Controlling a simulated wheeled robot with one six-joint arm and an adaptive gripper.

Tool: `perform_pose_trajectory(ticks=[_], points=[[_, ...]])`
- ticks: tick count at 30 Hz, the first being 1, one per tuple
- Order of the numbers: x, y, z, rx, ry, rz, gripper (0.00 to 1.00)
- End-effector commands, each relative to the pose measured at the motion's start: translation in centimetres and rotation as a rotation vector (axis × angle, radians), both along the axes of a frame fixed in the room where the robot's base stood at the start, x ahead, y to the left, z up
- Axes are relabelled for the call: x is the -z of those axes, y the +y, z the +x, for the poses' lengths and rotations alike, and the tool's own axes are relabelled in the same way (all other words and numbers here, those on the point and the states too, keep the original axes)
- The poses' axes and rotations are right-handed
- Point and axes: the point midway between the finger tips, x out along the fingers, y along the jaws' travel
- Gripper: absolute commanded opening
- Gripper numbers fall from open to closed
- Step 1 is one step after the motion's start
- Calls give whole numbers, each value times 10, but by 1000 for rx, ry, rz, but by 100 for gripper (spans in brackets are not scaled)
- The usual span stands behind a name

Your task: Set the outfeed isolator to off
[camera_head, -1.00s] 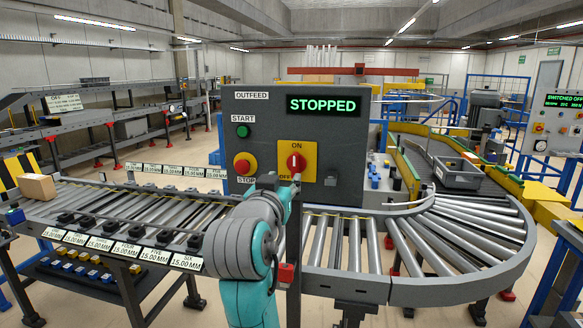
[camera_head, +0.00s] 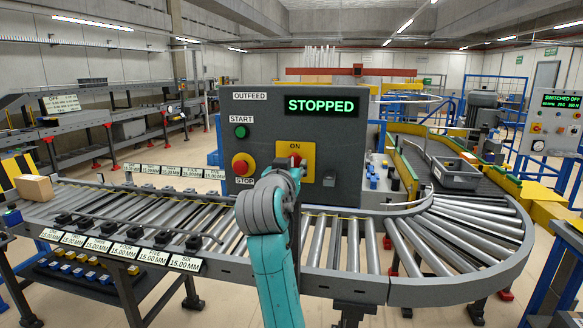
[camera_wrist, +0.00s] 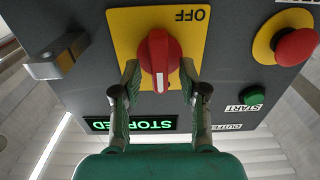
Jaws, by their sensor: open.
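The outfeed isolator is a red rotary knob (camera_wrist: 160,55) on a yellow plate (camera_wrist: 122,28) of the dark grey outfeed panel. In the wrist view, which is upside down, the OFF label is above the knob. The knob's grip stands upright, with its pale mark at the end away from OFF. My gripper (camera_wrist: 158,78) is open, with one finger on each side of the knob; whether they touch it I cannot tell. In the head view my arm hides the lower part of the isolator (camera_head: 295,159), and ON shows above it.
A red stop button (camera_head: 240,164) and a green start button (camera_head: 240,132) are left of the isolator. A padlock-like metal fitting (camera_wrist: 55,60) juts from the panel on its other side. The display (camera_head: 319,106) reads STOPPED. Roller conveyor (camera_head: 330,240) runs below the panel.

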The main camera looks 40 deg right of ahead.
Motion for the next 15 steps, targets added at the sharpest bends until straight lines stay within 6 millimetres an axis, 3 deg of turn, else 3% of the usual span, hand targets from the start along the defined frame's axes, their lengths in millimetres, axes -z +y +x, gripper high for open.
perform_pose_trajectory(ticks=[2,7,15], points=[[0,0,0,0,0,0,43],[0,0,0,0,0,0,3],[0,0,0,0,5,-4,0]])
